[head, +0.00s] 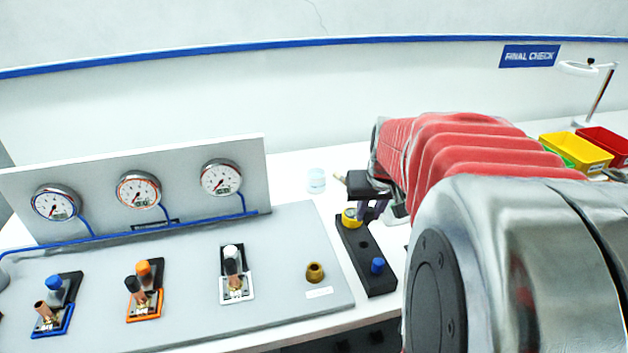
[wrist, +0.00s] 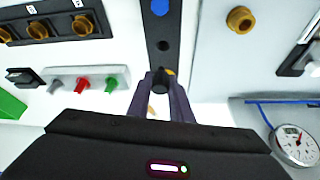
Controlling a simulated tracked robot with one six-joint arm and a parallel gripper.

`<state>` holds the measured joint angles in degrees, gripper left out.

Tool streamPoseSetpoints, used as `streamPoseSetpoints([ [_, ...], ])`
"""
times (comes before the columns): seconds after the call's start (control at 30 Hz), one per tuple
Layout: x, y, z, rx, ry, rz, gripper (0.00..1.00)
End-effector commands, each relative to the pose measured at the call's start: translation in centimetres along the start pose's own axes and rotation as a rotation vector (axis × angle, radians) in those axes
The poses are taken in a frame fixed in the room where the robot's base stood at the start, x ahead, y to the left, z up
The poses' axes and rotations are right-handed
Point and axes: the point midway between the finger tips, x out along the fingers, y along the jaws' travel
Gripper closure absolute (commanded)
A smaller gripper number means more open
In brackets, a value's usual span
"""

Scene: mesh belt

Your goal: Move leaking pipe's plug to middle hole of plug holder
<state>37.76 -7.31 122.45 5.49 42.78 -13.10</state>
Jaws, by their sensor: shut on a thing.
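My gripper (wrist: 162,84) is shut on a black plug (wrist: 160,79) over the back end of the black plug holder (wrist: 163,28); in the head view it shows above the holder (head: 360,246). A yellow plug (head: 350,217) stands at the holder's back end, close to the fingers, mostly hidden in the wrist view. A blue plug (head: 377,266) stands at the front end. The middle hole (wrist: 162,45) looks empty. The blue-base pipe (head: 43,309) has a bare copper top; the orange-base (head: 134,286) and white-base (head: 231,268) pipes carry black plugs.
Three gauges (head: 138,190) stand on the panel behind the pipes. A brass fitting (head: 315,272) is on the grey board left of the holder. A clear cup (head: 316,181) stands behind. Yellow (head: 576,152) and red (head: 606,143) bins are at the far right.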

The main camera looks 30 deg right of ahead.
Motion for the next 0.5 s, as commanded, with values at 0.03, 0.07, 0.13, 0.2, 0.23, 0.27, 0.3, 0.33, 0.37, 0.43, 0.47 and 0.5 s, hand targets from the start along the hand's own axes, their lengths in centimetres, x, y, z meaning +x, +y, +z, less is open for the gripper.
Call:
streamPoseSetpoints([
  [0.03, 0.0, 0.0, 0.1, -0.001, 0.0, 0.0, 1.0],
  [0.07, 0.1, 0.0, 0.1, -0.001, 0.0, -0.001, 1.0],
  [0.13, 0.4, -0.1, 0.2, -0.001, -0.001, -0.001, 1.0],
  [0.2, 0.7, -0.1, 0.3, -0.001, -0.002, -0.001, 1.0],
  [0.23, 0.9, -0.1, 0.4, -0.001, -0.002, -0.001, 1.0],
  [0.27, 1.0, -0.1, 0.5, -0.001, -0.001, -0.001, 1.0],
  [0.3, 1.3, -0.1, 0.6, -0.001, -0.001, -0.001, 1.0],
  [0.33, 1.5, -0.1, 0.7, -0.001, -0.001, -0.001, 1.0],
  [0.37, 1.6, -0.1, 0.7, -0.001, -0.002, -0.001, 1.0],
  [0.43, 2.1, -0.1, 0.9, 0.0, -0.001, -0.001, 1.0],
  [0.47, 2.3, -0.1, 1.0, 0.0, -0.001, -0.001, 1.0],
  [0.5, 2.6, -0.1, 1.1, 0.0, -0.002, -0.001, 1.0],
])
